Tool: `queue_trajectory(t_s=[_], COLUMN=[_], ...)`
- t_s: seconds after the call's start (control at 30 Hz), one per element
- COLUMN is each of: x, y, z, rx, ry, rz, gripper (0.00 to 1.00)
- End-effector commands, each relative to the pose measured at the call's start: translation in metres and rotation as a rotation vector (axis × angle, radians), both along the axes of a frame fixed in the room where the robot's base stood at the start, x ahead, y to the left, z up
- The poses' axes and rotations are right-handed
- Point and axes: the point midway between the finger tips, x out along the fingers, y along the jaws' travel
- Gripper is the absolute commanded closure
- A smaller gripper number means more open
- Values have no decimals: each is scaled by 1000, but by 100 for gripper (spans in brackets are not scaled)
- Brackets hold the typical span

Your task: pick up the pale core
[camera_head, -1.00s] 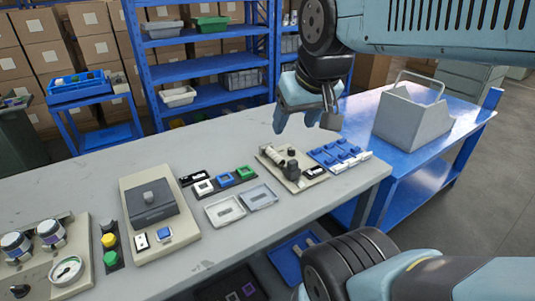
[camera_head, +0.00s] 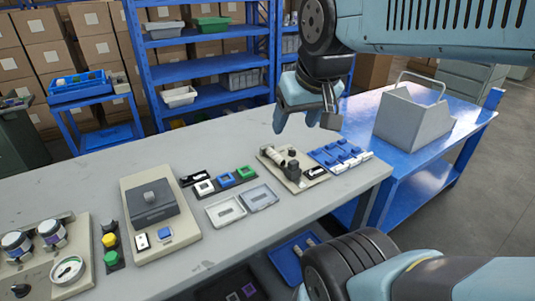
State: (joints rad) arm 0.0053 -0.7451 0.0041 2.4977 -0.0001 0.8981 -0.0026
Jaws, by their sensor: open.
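My gripper (camera_head: 305,118) hangs at the upper middle, above the far right part of the grey bench. Its jaws are apart and hold nothing. A small pale cylinder (camera_head: 276,156) lies on a beige plate (camera_head: 291,181), below and slightly left of my gripper. It looks like the pale core, but it is too small to be sure. A dark knob (camera_head: 293,167) stands beside it on the plate. My gripper is clear of the plate and of everything on it.
A blue rack (camera_head: 340,154) with white pieces is right of the plate. Two shallow trays (camera_head: 225,211) and white, blue and green blocks (camera_head: 226,180) lie to the left. A grey bin (camera_head: 413,120) stands on the blue table.

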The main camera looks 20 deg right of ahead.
Motion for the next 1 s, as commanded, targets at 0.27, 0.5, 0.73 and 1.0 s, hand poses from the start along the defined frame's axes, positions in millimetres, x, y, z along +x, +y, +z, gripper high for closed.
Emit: queue_trajectory(t_s=[0.27,0.5,0.73,1.0], x=[47,105,156,208], y=[-6,-19,-38,-66], z=[-13,-39,-74,-123], rx=[-88,-160,-181,-152], ry=[43,96,143,171], rz=[-3,24,67,122], gripper=[35,35,35,35])
